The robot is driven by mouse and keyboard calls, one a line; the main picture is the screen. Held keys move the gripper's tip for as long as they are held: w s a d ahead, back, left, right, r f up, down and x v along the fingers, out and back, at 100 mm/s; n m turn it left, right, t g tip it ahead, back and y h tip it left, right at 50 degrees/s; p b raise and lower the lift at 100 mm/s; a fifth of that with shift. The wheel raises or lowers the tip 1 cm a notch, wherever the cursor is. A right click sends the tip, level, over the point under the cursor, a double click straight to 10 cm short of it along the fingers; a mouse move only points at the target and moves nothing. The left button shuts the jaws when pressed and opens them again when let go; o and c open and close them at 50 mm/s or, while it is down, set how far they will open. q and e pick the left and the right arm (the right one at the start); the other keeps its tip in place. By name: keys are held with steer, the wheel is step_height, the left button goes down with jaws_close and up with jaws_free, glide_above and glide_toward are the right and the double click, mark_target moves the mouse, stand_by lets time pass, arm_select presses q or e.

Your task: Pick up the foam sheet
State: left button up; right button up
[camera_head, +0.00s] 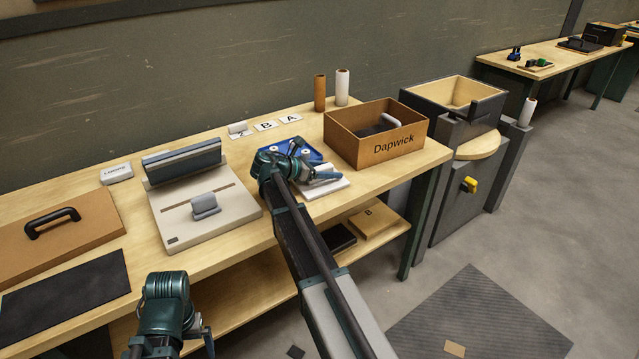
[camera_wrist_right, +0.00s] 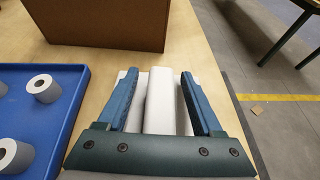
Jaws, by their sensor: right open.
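A white foam sheet (camera_head: 333,188) lies flat on the wooden table, left of the brown Dapwick box. In the right wrist view a raised white bar (camera_wrist_right: 159,105) stands between my fingers, with flat white material on both sides of it. I cannot tell whether the bar is part of the sheet. My right gripper (camera_wrist_right: 159,76) is open, one blue finger on each side of the bar; it also shows in the head view (camera_head: 322,178). My left arm is at the bottom left of the head view; its jaws cannot be made out.
A blue tray (camera_wrist_right: 72,85) with white rolls is left of my right gripper. The Dapwick box (camera_head: 350,140) stands just beyond. A beige press (camera_head: 180,232) with a grey lid, a brown case (camera_head: 90,235) and a dark mat (camera_head: 70,287) fill the table's left side.

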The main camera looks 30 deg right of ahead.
mark_target(330, 166)
steer(key=shift+c, duration=0.3)
jaws_close()
steer(key=shift+r, duration=0.25)
step_height(330, 166, up, 2)
steer(key=p, duration=0.2)
steer(key=shift+r+p, duration=0.1)
steer(key=shift+p, duration=0.25)
steer(key=shift+s+a+r+p, duration=0.1)
steer(key=shift+s+r+p, duration=0.35)
steer(key=shift+r+p, duration=0.2)
steer(key=s+a+r+p, duration=0.1)
steer(key=s, duration=1.4)
steer(key=shift+a+r, duration=0.15)
steer(key=shift+a, duration=0.25)
